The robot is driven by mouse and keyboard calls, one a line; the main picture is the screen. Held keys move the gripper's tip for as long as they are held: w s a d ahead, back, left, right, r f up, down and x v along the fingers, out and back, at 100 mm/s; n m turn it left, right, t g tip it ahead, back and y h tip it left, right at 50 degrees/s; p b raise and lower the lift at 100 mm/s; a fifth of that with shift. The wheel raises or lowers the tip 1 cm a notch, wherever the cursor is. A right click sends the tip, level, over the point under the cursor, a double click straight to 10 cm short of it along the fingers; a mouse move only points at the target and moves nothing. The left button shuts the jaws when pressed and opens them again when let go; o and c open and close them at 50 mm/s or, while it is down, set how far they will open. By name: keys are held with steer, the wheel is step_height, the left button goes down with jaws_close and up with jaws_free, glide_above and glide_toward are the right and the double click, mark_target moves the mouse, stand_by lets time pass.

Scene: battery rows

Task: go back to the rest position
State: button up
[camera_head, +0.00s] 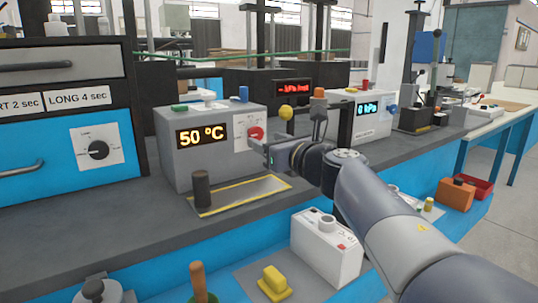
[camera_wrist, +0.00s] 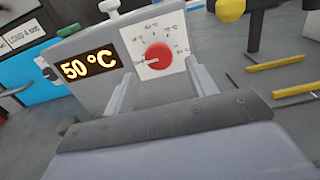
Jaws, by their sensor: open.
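My gripper (camera_wrist: 160,95) is open, and in the wrist view its two fingers stand apart on either side of a red knob (camera_wrist: 158,55). I cannot tell whether either finger touches the knob. The knob sits on a white dial plate on the front of a grey box; it also shows in the head view (camera_head: 255,133). The grey box (camera_head: 215,160) has a display (camera_head: 202,136) that reads 50 °C in yellow. In the head view my gripper (camera_head: 266,156) is right at the box's front, beside the knob, and nothing shows in it.
A dark cylinder (camera_head: 202,189) stands on a yellow-edged plate (camera_head: 243,193) before the box. A box with a 0 kPa display (camera_head: 367,108) stands to the right. Below are a white device (camera_head: 327,250) and a yellow block (camera_head: 273,281). A blue drawer unit (camera_head: 60,165) is at left.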

mark_target(257, 134)
steer(key=p+v, duration=0.1)
steer(key=v, duration=0.6)
steer(key=b+x, duration=0.1)
steer(key=x, duration=0.9)
steer(key=shift+w+a, duration=0.25)
steer(key=shift+w, duration=0.05)
steer(key=m, duration=0.1)
steer(key=m+p, duration=0.1)
steer(key=shift+s+d+r+m+p, duration=0.1)
steer(key=shift+s+r+m+p, duration=0.1)
steer(key=shift+r+m+p, duration=0.15)
steer(key=m+p, duration=0.2)
steer(key=m, duration=0.2)
steer(key=shift+f, duration=0.1)
steer(key=m+p, duration=0.2)
steer(key=m, duration=0.2)
steer(key=m+p, duration=0.3)
steer(key=m, duration=0.3)
steer(key=shift+p, duration=0.4)
steer(key=m+p, duration=0.2)
steer(key=m, duration=0.1)
steer(key=shift+m, duration=0.25)
steer(key=shift+m+p, duration=0.35)
steer(key=shift+m, duration=0.55)
